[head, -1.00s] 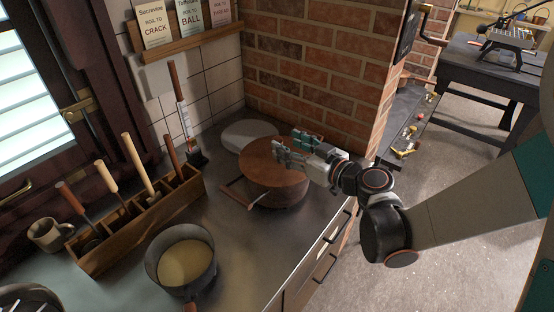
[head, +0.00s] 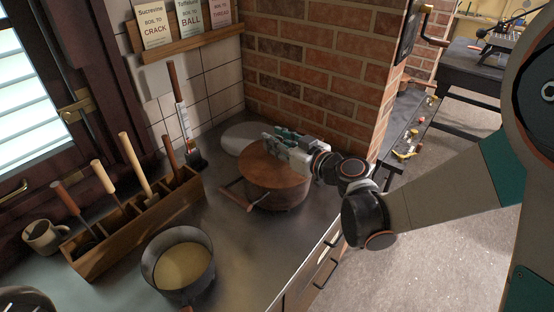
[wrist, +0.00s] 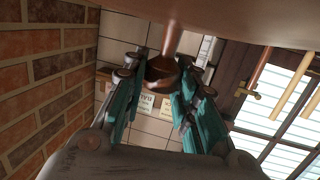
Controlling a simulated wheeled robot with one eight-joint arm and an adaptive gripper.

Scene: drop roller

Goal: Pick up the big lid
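The big lid (head: 262,163) looks brown and copper-toned and sits flat on the large round pot (head: 285,196) near the brick wall. My gripper (head: 272,137) is low over the lid's far part. In the wrist view the lid's surface (wrist: 230,22) fills the top, and its knob (wrist: 167,62) shows between the two teal-padded fingers of my gripper (wrist: 165,82). The fingers are spread, with a visible gap on each side of the knob. In the head view the knob is hidden by my gripper.
A pale round disc (head: 240,134) lies behind the pot. The pot's handle (head: 236,196) points to the front left. A saucepan (head: 178,262), a wooden tool box (head: 140,228) and a mug (head: 44,236) stand left. The brick wall (head: 310,75) is close behind my gripper.

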